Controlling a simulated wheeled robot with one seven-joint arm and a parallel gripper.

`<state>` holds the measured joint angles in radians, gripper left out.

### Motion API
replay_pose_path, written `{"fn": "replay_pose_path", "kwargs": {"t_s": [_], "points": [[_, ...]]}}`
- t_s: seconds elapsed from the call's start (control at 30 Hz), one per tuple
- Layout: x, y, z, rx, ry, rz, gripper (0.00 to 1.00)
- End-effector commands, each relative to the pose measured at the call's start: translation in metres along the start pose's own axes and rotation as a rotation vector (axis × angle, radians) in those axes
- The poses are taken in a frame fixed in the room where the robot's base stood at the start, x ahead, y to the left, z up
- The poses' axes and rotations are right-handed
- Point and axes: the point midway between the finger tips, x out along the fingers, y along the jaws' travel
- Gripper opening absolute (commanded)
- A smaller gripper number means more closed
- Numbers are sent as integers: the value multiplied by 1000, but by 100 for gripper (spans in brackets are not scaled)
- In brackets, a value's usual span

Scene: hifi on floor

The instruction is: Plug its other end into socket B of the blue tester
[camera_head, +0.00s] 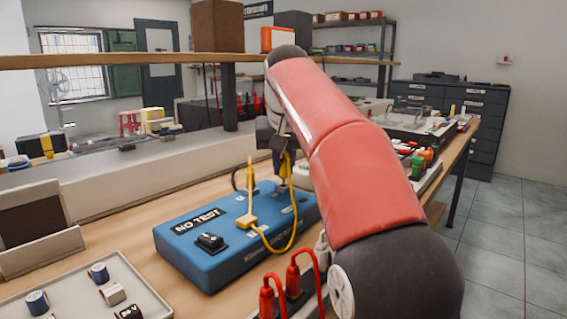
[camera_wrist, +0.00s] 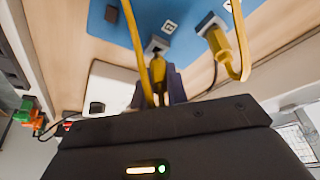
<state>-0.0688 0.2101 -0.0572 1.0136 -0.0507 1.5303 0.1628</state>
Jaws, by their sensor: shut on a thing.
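The blue tester (camera_head: 190,262) lies on the bench with a "NO TEST" display. It also fills the top of the wrist view (camera_wrist: 190,12). A yellow cable (camera_head: 284,243) runs from one yellow plug (camera_head: 247,212), upright in a socket on the tester, to my gripper (camera_head: 284,165). My gripper is shut on the cable's other yellow plug (camera_wrist: 157,76), above the tester's far right part. In the wrist view a grey socket (camera_wrist: 156,46) lies just beyond the held plug's tip. I cannot tell whether they touch. A square label (camera_wrist: 169,27) beside it is unreadable.
Red plugs (camera_head: 292,276) stand in a strip at the front, near my arm. A wooden shelf (camera_head: 130,60) on a dark post (camera_head: 229,97) crosses behind. Grey drawers (camera_head: 490,105) stand far right.

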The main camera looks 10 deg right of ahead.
Motion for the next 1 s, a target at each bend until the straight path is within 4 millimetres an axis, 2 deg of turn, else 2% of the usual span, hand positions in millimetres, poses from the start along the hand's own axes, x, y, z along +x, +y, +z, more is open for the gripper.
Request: {"fn": "replay_pose_path", "kwargs": {"t_s": [1.0], "points": [[10,0,4,0,0,0,0]]}}
